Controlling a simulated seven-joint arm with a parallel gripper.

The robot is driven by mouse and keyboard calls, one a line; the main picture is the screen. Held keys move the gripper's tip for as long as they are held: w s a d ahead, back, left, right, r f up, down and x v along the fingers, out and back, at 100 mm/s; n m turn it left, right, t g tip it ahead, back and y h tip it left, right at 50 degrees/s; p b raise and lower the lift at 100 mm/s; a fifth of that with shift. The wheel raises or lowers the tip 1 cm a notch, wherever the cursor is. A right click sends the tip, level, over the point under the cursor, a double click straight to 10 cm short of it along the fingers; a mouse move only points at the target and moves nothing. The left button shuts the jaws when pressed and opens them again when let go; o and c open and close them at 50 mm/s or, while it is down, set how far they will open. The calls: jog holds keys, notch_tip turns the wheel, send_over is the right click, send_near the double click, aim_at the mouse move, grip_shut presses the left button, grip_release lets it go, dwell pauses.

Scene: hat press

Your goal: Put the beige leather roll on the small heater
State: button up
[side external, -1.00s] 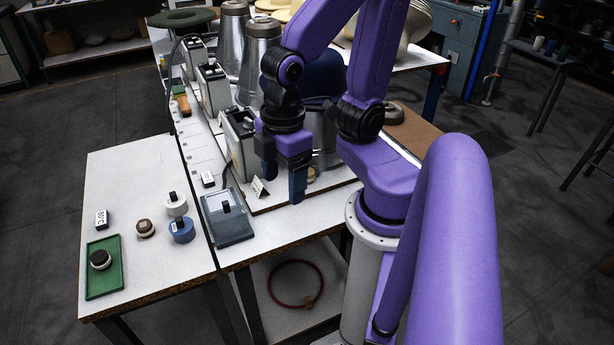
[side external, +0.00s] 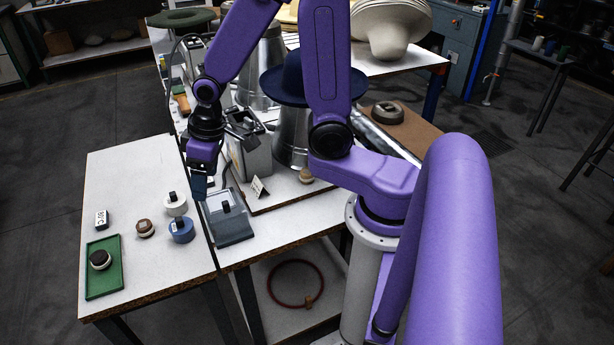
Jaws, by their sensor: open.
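A small beige round piece (side external: 305,176), which looks like the leather roll, sits on the white board at the foot of a metal cylinder. I cannot tell whether anything lies under it. My gripper (side external: 203,187) is open and points down, left of it, above the back left corner of a flat grey unit (side external: 231,229) with a black knob. I see nothing between its fingers, though they partly overlap. I cannot tell for sure which unit is the small heater; upright grey boxes (side external: 252,160) also stand behind.
White (side external: 175,207), blue (side external: 181,232) and brown (side external: 145,229) round pieces stand on the left table near a green tray (side external: 105,285) with a dark piece. A small label stand (side external: 259,188) is on the board. A blue hat (side external: 290,88) tops the metal cylinder.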

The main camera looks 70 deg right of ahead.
aim_at(307, 174)
jog(key=w+d+f+m+t+h, duration=0.25)
jog(key=d+f+m, duration=0.25)
jog(key=d+m, duration=0.5)
jog(key=s+d+m, duration=0.1)
jog(key=s+d, duration=0.1)
jog(key=s+d+f+m+h, duration=0.1)
jog(key=s+d, duration=0.1)
jog(key=d, duration=0.1)
jog(key=s+d+f+g+h, duration=0.1)
jog(key=s+d, duration=0.1)
jog(key=shift+s+d+f+m+h, duration=0.1)
jog(key=shift+d+f+m+h, duration=0.1)
jog(key=shift+d+m+h, duration=0.15)
jog(key=s+d+f+m+g+h, duration=0.15)
jog(key=s+d+m, duration=0.3)
jog(key=s, duration=0.65)
jog(key=shift+x, duration=3.95)
jog(key=shift+d+r, duration=0.1)
jog(key=shift+d, duration=0.05)
jog(key=c, duration=1.2)
jog(key=shift+r, duration=0.2)
